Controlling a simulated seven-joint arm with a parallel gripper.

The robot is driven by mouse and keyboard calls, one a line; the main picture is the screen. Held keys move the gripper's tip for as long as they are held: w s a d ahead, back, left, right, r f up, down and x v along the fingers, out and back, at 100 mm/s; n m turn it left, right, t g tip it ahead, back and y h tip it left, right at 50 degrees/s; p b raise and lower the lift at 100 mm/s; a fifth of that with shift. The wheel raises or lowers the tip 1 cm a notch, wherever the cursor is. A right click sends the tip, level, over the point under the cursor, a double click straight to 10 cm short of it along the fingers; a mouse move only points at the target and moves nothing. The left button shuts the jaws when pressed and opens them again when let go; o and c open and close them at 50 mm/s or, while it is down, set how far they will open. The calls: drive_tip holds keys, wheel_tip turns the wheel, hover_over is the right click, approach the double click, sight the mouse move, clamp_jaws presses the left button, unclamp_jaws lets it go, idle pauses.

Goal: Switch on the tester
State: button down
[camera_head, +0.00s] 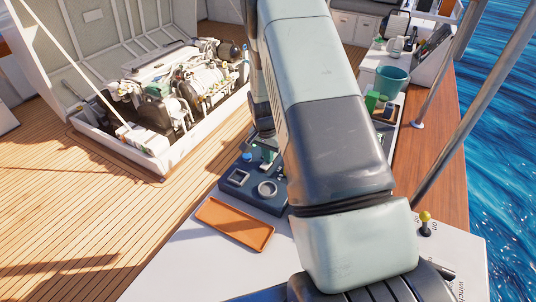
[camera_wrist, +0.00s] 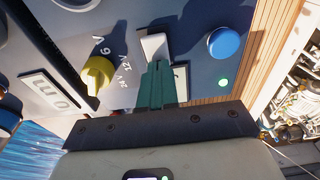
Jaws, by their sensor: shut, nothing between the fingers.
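The tester is a dark blue panel (camera_wrist: 190,72) in the wrist view. It bears a white switch lever (camera_wrist: 154,45), a yellow selector knob (camera_wrist: 98,75) beside voltage markings, a round blue button (camera_wrist: 224,43) and a small green lamp (camera_wrist: 223,83) that looks lit. A pale display (camera_wrist: 43,93) with dark segments is at the left. My gripper (camera_wrist: 161,67) is shut and empty, its teal fingertips right at the white lever; I cannot tell whether they touch.
An empty orange tray (camera_head: 235,224) lies on the white bench in front of the tester. A teal bucket (camera_head: 390,80) and small green blocks (camera_head: 373,100) stand farther back at the right. The open engine hatch (camera_head: 165,90) is at the left. A yellow-knobbed lever (camera_head: 425,219) stands at the right.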

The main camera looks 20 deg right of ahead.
drive_tip(key=shift+s+a+f, duration=0.1)
drive_tip(key=shift+s+a, duration=0.05)
drive_tip(key=shift+s, duration=0.1)
drive_tip(key=shift+s+a+r, duration=0.2)
drive_tip(key=shift+s+a, duration=0.25)
drive_tip(key=shift+r, duration=0.15)
wheel_tip(320, 180, up, 14)
drive_tip(key=s+a, duration=0.1)
drive_tip(key=shift+s+a+f, duration=0.2)
drive_tip(key=shift+s+a, duration=0.05)
idle(0.4)
